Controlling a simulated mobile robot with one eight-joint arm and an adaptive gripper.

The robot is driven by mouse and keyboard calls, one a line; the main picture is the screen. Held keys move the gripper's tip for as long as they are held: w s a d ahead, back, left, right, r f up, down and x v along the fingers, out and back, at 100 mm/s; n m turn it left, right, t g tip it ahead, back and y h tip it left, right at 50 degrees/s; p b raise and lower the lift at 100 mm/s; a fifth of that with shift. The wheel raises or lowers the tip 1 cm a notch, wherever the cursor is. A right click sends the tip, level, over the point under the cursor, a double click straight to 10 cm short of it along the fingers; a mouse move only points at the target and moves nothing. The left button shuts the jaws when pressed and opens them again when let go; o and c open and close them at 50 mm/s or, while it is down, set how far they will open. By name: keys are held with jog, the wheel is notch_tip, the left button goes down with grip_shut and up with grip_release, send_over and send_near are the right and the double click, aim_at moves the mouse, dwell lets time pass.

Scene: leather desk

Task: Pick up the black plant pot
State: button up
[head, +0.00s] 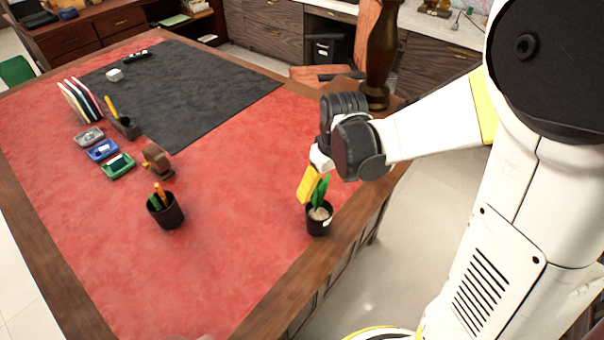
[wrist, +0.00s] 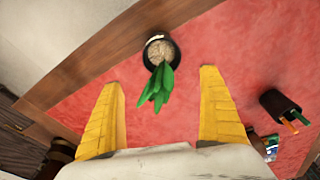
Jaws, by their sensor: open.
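The black plant pot (head: 319,224) stands upright on the red leather desktop near its right wooden edge. It holds pale soil and a green plant with upright leaves. In the wrist view the pot (wrist: 161,40) is at the top centre, with its leaves pointing down the picture between my two fingers. My gripper (head: 307,187) has yellow fingers and is just above and beside the plant in the head view. In the wrist view my gripper (wrist: 165,100) is open and empty, its fingers wide apart. The fingers appear not to touch the pot.
A black pen cup (head: 166,211) stands left of the pot. Small trays (head: 118,166), a tape dispenser (head: 157,160) and upright books (head: 80,101) are farther back. A dark mat (head: 190,90) covers the far desk. A dark wooden post (head: 380,55) stands behind my arm. The near red surface is clear.

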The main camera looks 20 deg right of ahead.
jog(key=b, duration=0.2)
send_over(318, 214)
jog(key=f, duration=0.4)
jog(key=shift+s+d+f, duration=0.2)
jog(key=shift+s+d, duration=0.05)
jog(key=shift+s, duration=0.05)
jog(key=f+b, duration=0.1)
jog(key=f, duration=0.2)
jog(key=f+b, duration=0.1)
jog(key=f, duration=0.2)
jog(key=shift+w+a+b, duration=0.15)
jog(key=shift+a+b, duration=0.05)
jog(key=shift+b, duration=0.2)
jog(key=shift+r, duration=0.1)
jog(key=c, duration=1.5)
